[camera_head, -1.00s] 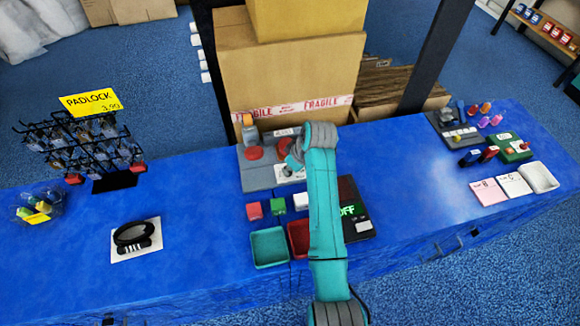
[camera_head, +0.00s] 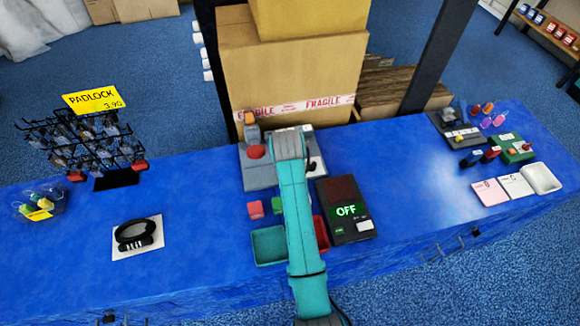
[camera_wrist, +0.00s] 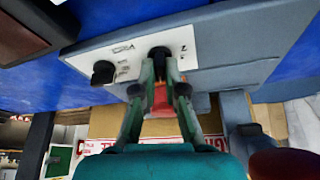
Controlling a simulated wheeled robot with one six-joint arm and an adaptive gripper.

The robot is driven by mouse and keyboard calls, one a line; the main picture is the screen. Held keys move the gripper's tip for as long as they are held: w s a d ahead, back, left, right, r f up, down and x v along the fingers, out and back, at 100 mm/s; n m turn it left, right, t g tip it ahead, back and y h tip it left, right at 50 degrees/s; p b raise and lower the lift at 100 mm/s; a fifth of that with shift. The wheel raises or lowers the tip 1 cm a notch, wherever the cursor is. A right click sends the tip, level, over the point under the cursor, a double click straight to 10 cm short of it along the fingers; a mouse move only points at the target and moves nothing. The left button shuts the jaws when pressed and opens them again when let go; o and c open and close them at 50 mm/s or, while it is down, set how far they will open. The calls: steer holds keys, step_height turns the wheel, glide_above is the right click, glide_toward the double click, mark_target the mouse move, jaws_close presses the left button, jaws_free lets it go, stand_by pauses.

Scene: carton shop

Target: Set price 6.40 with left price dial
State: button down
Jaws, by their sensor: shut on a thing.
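The grey console (camera_head: 262,176) stands at the back middle of the blue counter in the head view. In the wrist view its white label plate (camera_wrist: 128,52) carries two black dials. My gripper (camera_wrist: 164,70) is shut on one of them, the left price dial (camera_wrist: 158,52), with a finger on each side. The other dial (camera_wrist: 103,73) stands free beside it, and shows in the head view to the right of my wrist. In the head view my arm hides the held dial and my fingers. I cannot read a price or the dial's setting.
A dark box (camera_head: 344,225) with a green OFF display stands right of my arm. A green tray (camera_head: 268,246) and a red tray (camera_head: 321,236) lie in front. A padlock rack (camera_head: 92,150) stands left. Cartons (camera_head: 290,65) rise behind the counter.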

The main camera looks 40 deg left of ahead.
steer(key=shift+a+m+h, duration=0.1)
steer(key=shift+m+h, duration=0.4)
steer(key=shift+m, duration=1)
steer(key=c, duration=1.2)
jaws_free()
steer(key=shift+c, duration=0.2)
steer(key=v, duration=1.2)
steer(key=shift+s, duration=0.25)
steer(key=shift+f, duration=0.1)
